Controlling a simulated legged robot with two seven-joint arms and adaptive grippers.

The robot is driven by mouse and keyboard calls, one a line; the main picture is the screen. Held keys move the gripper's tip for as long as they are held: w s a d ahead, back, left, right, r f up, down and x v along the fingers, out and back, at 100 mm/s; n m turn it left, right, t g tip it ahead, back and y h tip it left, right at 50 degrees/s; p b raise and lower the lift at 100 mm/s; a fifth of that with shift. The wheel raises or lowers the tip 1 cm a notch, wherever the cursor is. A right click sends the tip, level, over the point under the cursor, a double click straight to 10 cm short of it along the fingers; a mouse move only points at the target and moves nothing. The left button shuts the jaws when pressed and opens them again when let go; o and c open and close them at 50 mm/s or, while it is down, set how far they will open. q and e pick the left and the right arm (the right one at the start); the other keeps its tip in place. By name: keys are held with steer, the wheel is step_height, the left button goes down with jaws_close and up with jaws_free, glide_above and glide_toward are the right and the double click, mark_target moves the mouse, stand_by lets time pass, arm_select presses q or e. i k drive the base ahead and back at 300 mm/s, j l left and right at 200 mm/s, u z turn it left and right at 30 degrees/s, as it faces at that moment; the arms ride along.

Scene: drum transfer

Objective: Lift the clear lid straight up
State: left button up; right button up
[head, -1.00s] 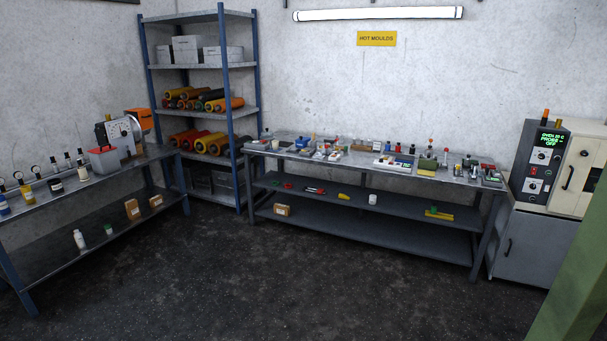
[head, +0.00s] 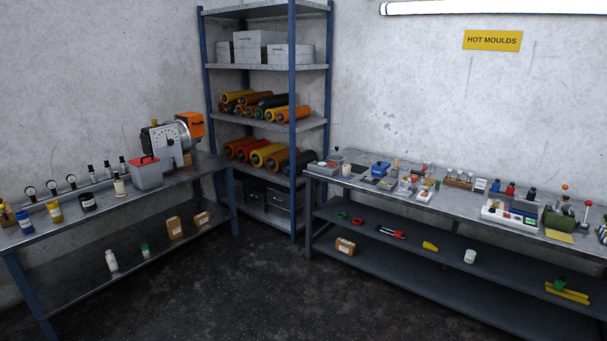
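I cannot make out a clear lid at this distance. Small items crowd the back bench (head: 330,174), including a blue pot (head: 380,168), a white device with buttons (head: 508,215) and a green device (head: 562,222). On the left bench (head: 50,232) stands a grey box with a red top (head: 145,172), in front of a machine with a dial (head: 165,140). Neither of my grippers is in view.
A blue-framed shelf rack (head: 293,120) with coloured rollers (head: 262,154) stands in the corner between the benches. The dark floor (head: 255,285) ahead is clear. Bottles and cartons sit on the lower shelves. A yellow sign (head: 492,41) hangs on the wall.

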mark_target(336, 154)
steer(key=i, duration=2.7)
